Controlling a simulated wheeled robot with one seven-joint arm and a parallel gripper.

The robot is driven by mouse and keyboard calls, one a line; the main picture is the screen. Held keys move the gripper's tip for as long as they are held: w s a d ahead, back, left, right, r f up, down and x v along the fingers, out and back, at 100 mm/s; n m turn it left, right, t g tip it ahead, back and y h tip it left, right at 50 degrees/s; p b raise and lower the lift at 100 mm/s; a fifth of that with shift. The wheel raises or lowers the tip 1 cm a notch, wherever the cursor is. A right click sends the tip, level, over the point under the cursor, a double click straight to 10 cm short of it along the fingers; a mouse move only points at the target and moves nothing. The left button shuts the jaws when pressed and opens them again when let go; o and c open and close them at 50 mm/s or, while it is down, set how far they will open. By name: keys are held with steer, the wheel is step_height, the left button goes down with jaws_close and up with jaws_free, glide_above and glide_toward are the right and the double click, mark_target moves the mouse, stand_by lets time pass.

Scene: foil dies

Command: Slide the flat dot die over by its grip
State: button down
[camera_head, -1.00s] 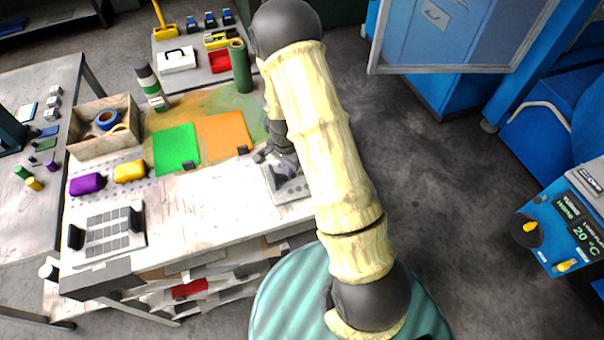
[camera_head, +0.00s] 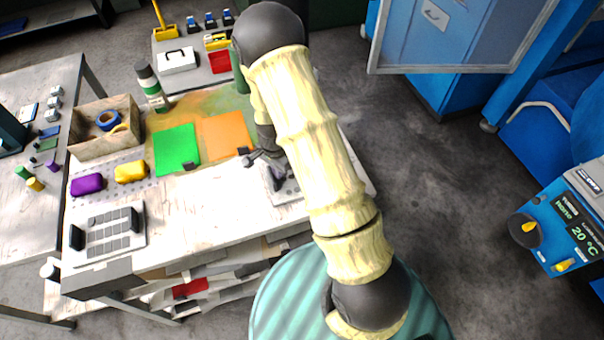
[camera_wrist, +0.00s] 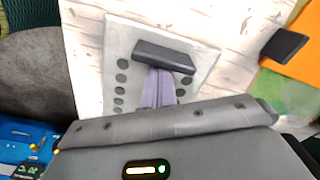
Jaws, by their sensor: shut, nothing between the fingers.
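The dot die is a flat pale grey plate (camera_wrist: 118,42) with round black dots along both sides, lying on the workbench in the wrist view. Its grip is a dark raised bar (camera_wrist: 163,55) across the plate. My gripper (camera_wrist: 159,72) is shut and empty, its lilac-grey fingers over the plate with their tips at the bar's near edge. I cannot tell whether they touch it. In the head view the die (camera_head: 290,190) is partly hidden by my arm, and my gripper (camera_head: 277,186) is down at it.
An orange sheet (camera_head: 222,135) with a dark grip and a green sheet (camera_head: 175,146) lie to the left. A plate of grey squares (camera_head: 108,234) with two dark grips lies front left. A wooden box (camera_head: 90,148) stands behind. The bench middle (camera_head: 215,205) is clear.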

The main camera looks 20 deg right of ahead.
steer(key=shift+a+p, duration=2.3)
steer(key=shift+a, duration=8.35)
steer(key=shift+d, duration=0.85)
step_height(320, 180, up, 9)
steer(key=p, duration=0.6)
steer(key=shift+p, duration=0.3)
